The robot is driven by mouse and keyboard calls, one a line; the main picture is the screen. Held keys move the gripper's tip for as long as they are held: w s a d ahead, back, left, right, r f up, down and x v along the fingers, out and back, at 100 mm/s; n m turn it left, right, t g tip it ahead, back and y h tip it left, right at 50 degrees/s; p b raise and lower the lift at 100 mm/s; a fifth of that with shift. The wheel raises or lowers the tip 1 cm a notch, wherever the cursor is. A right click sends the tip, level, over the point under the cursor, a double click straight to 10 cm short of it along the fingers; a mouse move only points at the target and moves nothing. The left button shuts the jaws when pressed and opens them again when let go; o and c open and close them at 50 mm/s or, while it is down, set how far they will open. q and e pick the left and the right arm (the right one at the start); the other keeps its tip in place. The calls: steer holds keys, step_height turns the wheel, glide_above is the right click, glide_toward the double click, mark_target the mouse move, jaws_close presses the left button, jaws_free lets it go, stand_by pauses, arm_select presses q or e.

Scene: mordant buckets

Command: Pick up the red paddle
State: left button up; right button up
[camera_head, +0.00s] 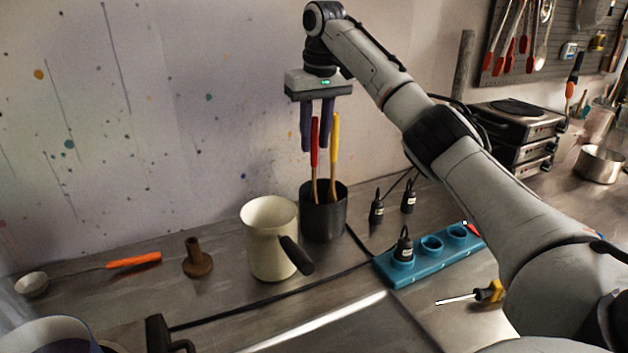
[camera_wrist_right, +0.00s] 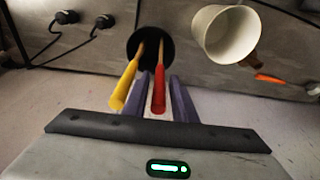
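The red paddle (camera_head: 315,143) stands in a black pot (camera_head: 323,219), red handle up, beside a yellow-handled one (camera_head: 334,143). My right gripper (camera_head: 315,148) points down over the pot, its two purple fingers on either side of the red handle's upper part. In the right wrist view the red handle (camera_wrist_right: 159,92) lies between the fingertips, with a visible gap to the left finger; the right gripper (camera_wrist_right: 160,92) is open. The yellow handle (camera_wrist_right: 125,86) is outside the fingers. The paddles' lower ends are hidden in the pot (camera_wrist_right: 148,50). My left gripper is not in view.
A cream jug (camera_head: 268,235) with a black handle stands just left of the pot. A blue socket block (camera_head: 425,262) and black plugs (camera_head: 377,209) are to its right. A screwdriver (camera_head: 474,295), brown stand (camera_head: 197,262) and orange-handled ladle (camera_head: 133,259) lie around. The wall is close behind.

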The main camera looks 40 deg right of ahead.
mark_target(314, 164)
steer(key=f, duration=0.3)
steer(key=shift+w+d+f, duration=0.15)
steer(key=shift+w+f, duration=0.1)
steer(key=shift+c, duration=0.3)
jaws_close()
steer(key=shift+r, duration=0.15)
